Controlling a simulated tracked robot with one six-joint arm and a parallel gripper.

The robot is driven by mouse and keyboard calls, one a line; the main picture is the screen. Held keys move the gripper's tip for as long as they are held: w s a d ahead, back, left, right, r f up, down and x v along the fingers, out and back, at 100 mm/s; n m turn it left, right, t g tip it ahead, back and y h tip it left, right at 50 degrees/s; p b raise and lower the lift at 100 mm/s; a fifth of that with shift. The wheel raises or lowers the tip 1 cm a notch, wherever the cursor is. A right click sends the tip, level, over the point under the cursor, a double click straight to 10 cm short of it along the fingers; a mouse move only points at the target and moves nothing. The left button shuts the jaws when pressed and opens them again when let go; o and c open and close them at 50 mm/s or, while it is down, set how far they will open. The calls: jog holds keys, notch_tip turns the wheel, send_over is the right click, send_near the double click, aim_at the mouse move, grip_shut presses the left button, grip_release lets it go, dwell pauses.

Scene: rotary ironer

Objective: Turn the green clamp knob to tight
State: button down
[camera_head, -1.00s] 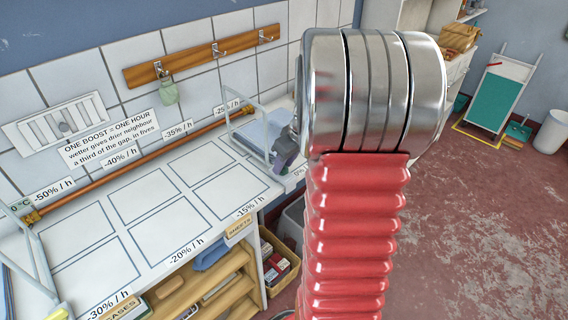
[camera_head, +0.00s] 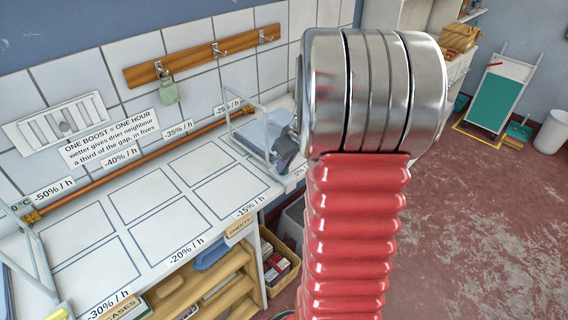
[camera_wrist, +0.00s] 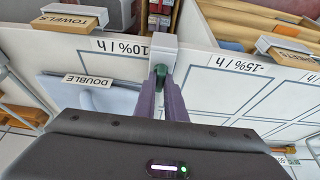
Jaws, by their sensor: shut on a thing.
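The green clamp knob (camera_wrist: 161,70) shows in the wrist view, at the front edge of the white table, against a pale clamp block (camera_wrist: 164,41). My gripper (camera_wrist: 160,84) has its two purple fingers shut on the knob, one on each side. Most of the knob is hidden between the fingers, so its turn angle cannot be read. In the head view my gripper (camera_head: 286,152) is small and partly covered by my arm at the table's right end. I cannot make out the knob there.
The white table (camera_head: 150,215) has outlined, empty spaces. A copper pipe (camera_head: 130,162) runs along its back. Wooden shelves (camera_head: 215,285) and a basket (camera_head: 281,262) sit below. The red floor at right is open.

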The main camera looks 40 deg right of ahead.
jog(key=shift+m, duration=0.5)
jog(key=shift+a+m+h, duration=0.2)
jog(key=shift+m+h, duration=0.8)
jog(key=shift+m, duration=1.1)
jog(key=shift+w+a+m+g+h, duration=0.1)
jog(key=shift+m+g+h, duration=0.3)
jog(key=shift+m, duration=1)
jog(key=shift+w+a+m+g+h, duration=0.1)
jog(key=shift+m+g+h, duration=0.3)
jog(key=shift+m, duration=1)
jog(key=m+g, duration=0.1)
jog(key=m, duration=0.2)
jog(key=shift+w+h, duration=0.1)
jog(key=shift+h, duration=0.3)
jog(key=shift+w+m+g, duration=0.1)
jog(key=shift+m+g, duration=0.7)
jog(key=shift+m, duration=1.2)
jog(key=c, duration=1.8)
grip_release()
